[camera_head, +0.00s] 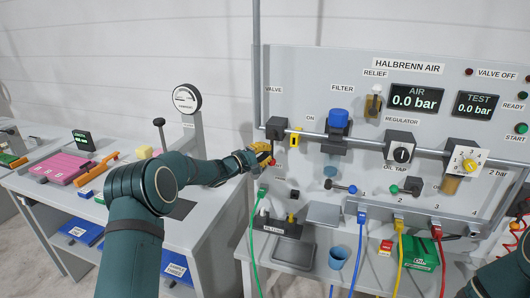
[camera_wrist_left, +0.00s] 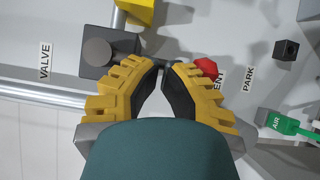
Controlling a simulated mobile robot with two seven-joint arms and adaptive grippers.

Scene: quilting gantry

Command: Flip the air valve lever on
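The air valve is a dark block (camera_head: 276,128) on the pipe under the VALVE label; it also shows in the left wrist view (camera_wrist_left: 108,52). Its lever appears to point down from the block, with a red knob (camera_wrist_left: 207,67) beside the partly hidden VENT label. The red tip (camera_head: 271,162) also shows in the head view. My left gripper (camera_head: 264,152) is at the lever, just below the block. In the left wrist view its fingertips (camera_wrist_left: 161,68) nearly meet in front of the lever's thin shaft, which they mostly hide. Contact is unclear. My right gripper is out of view.
A yellow piece (camera_head: 294,139) sits right of the valve near the ON label. A green hose plug (camera_wrist_left: 283,122) marked AIR is below the lever. The AIR display (camera_head: 415,99) reads 0.0 bar, and a red lamp (camera_head: 469,72) is beside VALVE OFF.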

